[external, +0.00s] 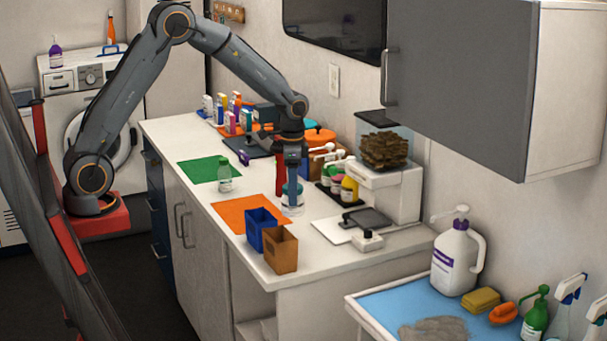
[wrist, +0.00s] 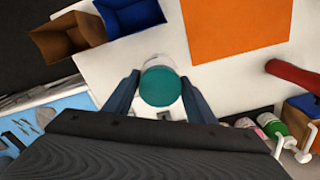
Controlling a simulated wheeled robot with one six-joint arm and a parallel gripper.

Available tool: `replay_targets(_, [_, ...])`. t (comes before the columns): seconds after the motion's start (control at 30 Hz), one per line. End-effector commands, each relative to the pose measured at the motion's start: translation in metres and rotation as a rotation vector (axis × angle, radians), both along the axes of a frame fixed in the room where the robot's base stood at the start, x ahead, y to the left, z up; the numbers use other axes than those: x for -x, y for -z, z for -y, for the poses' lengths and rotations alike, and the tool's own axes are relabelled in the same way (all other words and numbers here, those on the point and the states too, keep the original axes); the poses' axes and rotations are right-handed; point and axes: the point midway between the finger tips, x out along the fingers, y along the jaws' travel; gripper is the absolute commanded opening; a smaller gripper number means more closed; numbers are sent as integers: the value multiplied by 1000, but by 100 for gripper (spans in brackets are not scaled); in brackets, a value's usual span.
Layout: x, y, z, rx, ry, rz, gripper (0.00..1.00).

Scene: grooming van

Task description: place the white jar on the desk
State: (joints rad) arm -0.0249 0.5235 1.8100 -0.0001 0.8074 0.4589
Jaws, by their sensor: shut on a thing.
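The white jar (external: 292,208) has a teal lid and is upright at the desk (external: 322,272), right of the orange mat (external: 235,212). My gripper (external: 292,188) points straight down and is shut on the jar near its lid. In the wrist view the teal lid (wrist: 161,87) sits between the two fingers, with a little white of the jar (wrist: 158,60) showing behind it. I cannot tell whether the jar's base touches the desk top or is just above it.
A blue box (external: 255,238) and a brown box (external: 281,252) stand in front of the jar. Bottles on a dark tray (external: 342,198) and a scale with a dark plate (external: 367,218) are to its right. A green mat (external: 198,170) with a small bottle (external: 225,182) lies left.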

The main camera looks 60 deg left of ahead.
Motion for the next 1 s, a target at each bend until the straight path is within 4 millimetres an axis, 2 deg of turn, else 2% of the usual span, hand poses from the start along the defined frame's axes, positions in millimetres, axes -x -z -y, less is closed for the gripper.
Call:
replay_targets(0.03, [7,-3,-27,-1,-14,4,24])
replay_targets(0.2, [28,-12,-103,-1,107,5,24])
replay_targets(0.3, [41,-17,-137,-2,197,3,24])
replay_targets(0.4, [52,-22,-161,-1,267,3,24])
replay_targets(0.53, [63,-27,-179,-1,325,1,24])
replay_targets(0.77, [67,-29,-186,0,354,0,24])
replay_targets(0.87, [68,-20,-185,1,354,-3,24])
replay_targets(1.0, [69,5,-185,3,353,-5,24])
